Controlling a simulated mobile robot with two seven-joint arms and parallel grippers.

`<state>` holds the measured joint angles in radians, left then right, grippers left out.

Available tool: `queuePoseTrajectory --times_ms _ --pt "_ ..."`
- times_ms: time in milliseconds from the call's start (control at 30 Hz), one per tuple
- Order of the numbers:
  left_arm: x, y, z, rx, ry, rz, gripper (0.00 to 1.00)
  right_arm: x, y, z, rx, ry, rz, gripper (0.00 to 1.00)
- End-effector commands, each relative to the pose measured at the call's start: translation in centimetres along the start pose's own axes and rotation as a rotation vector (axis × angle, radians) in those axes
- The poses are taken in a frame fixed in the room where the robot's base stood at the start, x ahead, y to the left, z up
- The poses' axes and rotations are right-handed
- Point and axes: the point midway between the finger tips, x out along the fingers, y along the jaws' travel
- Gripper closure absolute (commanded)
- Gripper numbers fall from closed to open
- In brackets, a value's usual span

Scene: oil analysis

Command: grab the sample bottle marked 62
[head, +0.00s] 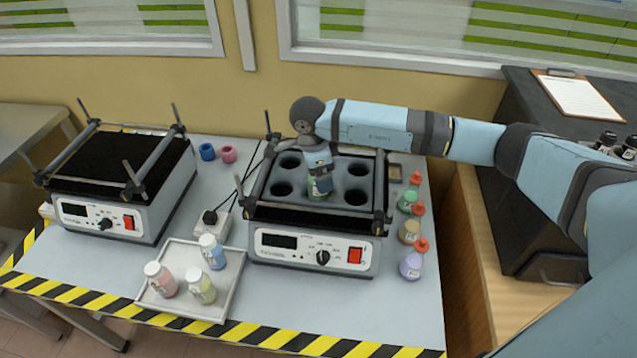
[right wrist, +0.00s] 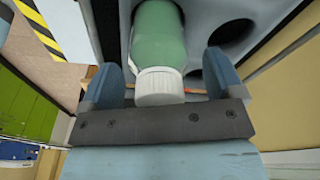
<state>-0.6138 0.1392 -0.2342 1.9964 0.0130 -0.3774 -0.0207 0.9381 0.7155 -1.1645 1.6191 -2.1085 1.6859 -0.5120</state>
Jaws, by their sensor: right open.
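A green bottle with a white cap (right wrist: 163,85) lies between the two fingers of my right gripper (right wrist: 163,76) in the right wrist view. The fingers are open, with one on each side of the cap. In the head view, my right gripper (head: 318,172) points down over the holed block of the right shaker (head: 315,250), and part of the green bottle (head: 322,188) shows below it. Three white-capped bottles stand on the white tray (head: 182,310): pink (head: 166,285), blue (head: 213,256) and yellow-green (head: 203,291). I cannot read the number 62 on any label. My left gripper is out of view.
The right shaker's frame posts and several open holes surround the gripper. Several red-capped bottles (head: 411,265) stand along its right side. A second shaker (head: 110,190) stands at left. Blue (head: 207,151) and pink (head: 228,154) rings lie behind. A cable runs between the shakers.

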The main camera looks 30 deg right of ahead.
Motion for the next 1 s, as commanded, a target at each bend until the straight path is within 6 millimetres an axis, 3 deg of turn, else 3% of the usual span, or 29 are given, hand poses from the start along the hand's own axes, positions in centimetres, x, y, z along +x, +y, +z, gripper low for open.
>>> queuePoseTrajectory --times_ms 133,367,467,767,1000 --pt "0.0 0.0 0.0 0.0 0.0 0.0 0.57 0.0 0.0 0.0 0.0 0.0 0.0 0.13" --pt "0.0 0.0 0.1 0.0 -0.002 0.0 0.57 0.0 0.0 0.0 0.0 0.0 0.0 0.66" --pt "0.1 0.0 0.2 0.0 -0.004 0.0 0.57 -0.1 0.0 0.0 0.0 -0.001 -0.001 0.75" --pt "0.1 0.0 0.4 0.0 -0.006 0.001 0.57 -0.6 -0.1 0.0 0.0 -0.001 -0.002 0.75" --pt "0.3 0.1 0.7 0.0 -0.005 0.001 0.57 -3.7 -0.1 -0.5 0.001 -0.001 -0.004 0.75"
